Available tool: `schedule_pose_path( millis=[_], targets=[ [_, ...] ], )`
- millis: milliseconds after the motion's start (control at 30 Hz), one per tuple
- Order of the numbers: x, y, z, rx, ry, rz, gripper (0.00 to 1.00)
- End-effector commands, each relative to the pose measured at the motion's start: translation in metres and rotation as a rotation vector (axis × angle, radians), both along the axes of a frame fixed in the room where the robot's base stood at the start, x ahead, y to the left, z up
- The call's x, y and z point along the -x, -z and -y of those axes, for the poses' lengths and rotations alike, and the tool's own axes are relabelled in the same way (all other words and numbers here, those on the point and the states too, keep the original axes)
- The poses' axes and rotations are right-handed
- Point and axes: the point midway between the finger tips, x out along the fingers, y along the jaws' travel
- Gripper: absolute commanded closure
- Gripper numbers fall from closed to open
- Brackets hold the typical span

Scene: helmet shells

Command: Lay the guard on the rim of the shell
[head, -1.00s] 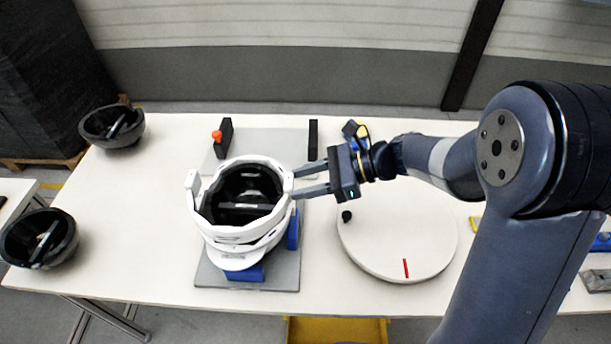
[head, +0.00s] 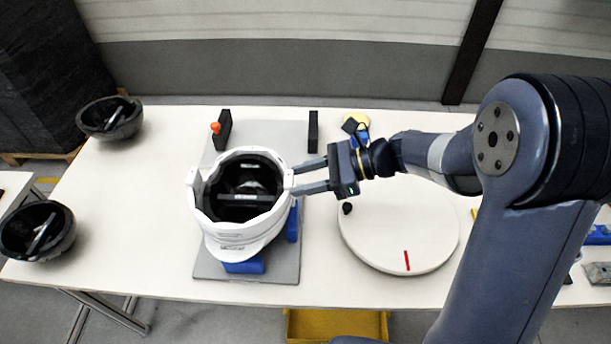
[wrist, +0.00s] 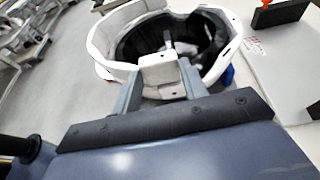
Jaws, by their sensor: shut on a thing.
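The white guard (head: 206,208) is a curved band with raised tabs. My gripper (head: 297,180) comes from the right and is shut on a white tab of the guard; that tab (wrist: 160,72) shows between the fingers in the wrist view. The white shell (head: 236,256), brim toward the front, sits under the guard, its dark interior facing up. The guard lies over the shell's rim and looks level, with no clear gap between them in the head view. I cannot tell whether it touches all round.
The shell stands on blue supports (head: 245,266) on a grey plate (head: 285,270). Black upright blocks (head: 313,132) stand behind it, one with an orange knob (head: 215,128). A white round disc (head: 430,235) is to the right. Black bowl-like shells (head: 110,118) are at the left.

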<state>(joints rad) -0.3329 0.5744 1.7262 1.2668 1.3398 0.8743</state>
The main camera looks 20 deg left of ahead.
Motion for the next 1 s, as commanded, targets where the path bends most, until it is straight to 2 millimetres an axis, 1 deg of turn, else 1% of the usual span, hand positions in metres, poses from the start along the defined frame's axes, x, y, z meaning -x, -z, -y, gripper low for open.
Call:
schedule_pose_path(
  millis=[267, 300, 567, 867, 1000],
  targets=[
    [0.0, 0.006, 0.0, -0.001, 0.0, -0.001, 0.84],
    [0.0, 0.005, 0.0, -0.001, 0.0, 0.0, 0.55],
    [0.0, 0.005, 0.0, 0.0, 0.0, 0.0, 0.34],
    [-0.001, 0.005, 0.003, 0.001, 0.001, 0.001, 0.33],
    [-0.007, -0.001, 0.017, 0.0, 0.004, 0.001, 0.33]
  ],
)
